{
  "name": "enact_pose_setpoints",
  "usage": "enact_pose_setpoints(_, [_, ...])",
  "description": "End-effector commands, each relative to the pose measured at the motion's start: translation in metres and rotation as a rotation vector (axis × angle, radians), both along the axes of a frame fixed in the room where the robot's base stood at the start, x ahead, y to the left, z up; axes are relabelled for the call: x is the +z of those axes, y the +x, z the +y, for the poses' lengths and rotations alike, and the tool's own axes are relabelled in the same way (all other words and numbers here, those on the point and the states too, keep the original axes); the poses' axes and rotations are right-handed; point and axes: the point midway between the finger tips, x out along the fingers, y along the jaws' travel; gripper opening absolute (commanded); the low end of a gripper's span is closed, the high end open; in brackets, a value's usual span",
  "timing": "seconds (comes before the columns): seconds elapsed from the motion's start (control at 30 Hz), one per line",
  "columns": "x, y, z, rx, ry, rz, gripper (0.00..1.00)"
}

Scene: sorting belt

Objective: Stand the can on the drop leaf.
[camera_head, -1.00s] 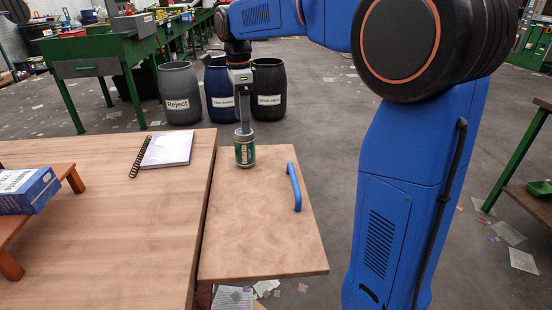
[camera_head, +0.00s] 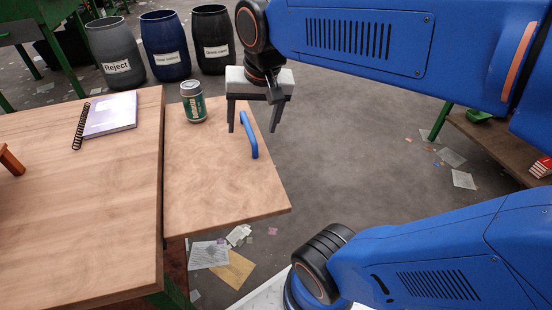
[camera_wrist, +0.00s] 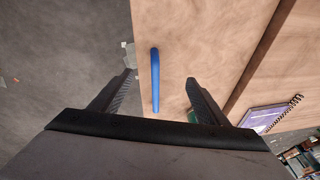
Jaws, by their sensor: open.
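The can (camera_head: 193,102) is green with a grey top and stands upright on the drop leaf (camera_head: 215,180), near its far edge. The leaf is raised level with the table and carries a blue handle (camera_head: 249,135). My gripper (camera_head: 253,130) is open and empty, above and to the right of the can and apart from it. In the wrist view the open fingers (camera_wrist: 160,85) frame the blue handle (camera_wrist: 155,80) below. A small green part of the can (camera_wrist: 193,117) shows beside one finger there; the rest is hidden.
A spiral notebook (camera_head: 108,115) lies on the table (camera_head: 80,210) left of the leaf. Three labelled barrels, one marked Reject (camera_head: 115,50), stand behind on the floor. The near part of the leaf is bare. Papers (camera_head: 208,254) litter the floor.

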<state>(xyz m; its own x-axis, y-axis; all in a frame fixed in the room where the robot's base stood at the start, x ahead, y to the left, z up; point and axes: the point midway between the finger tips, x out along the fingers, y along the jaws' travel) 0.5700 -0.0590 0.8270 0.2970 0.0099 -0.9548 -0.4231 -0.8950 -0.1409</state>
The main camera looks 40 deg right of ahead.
Motion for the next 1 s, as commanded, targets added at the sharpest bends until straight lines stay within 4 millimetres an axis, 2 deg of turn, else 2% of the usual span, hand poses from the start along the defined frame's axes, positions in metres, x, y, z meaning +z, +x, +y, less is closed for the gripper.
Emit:
enact_pose_setpoints(0.03, [-0.009,-0.016,-0.002,0.059,-0.021,-0.019,0.69])
enact_pose_setpoints(0.1, [-0.022,-0.033,-0.005,0.151,-0.053,-0.043,0.69])
enact_pose_setpoints(0.2, [-0.039,-0.054,-0.007,0.266,-0.099,-0.072,0.69])
enact_pose_setpoints(0.33, [-0.056,-0.072,-0.009,0.371,-0.144,-0.099,0.69])
enact_pose_setpoints(0.5, [-0.065,-0.08,-0.01,0.428,-0.171,-0.113,0.69])
enact_pose_setpoints(1.0, [-0.065,-0.08,-0.01,0.433,-0.173,-0.113,0.69])
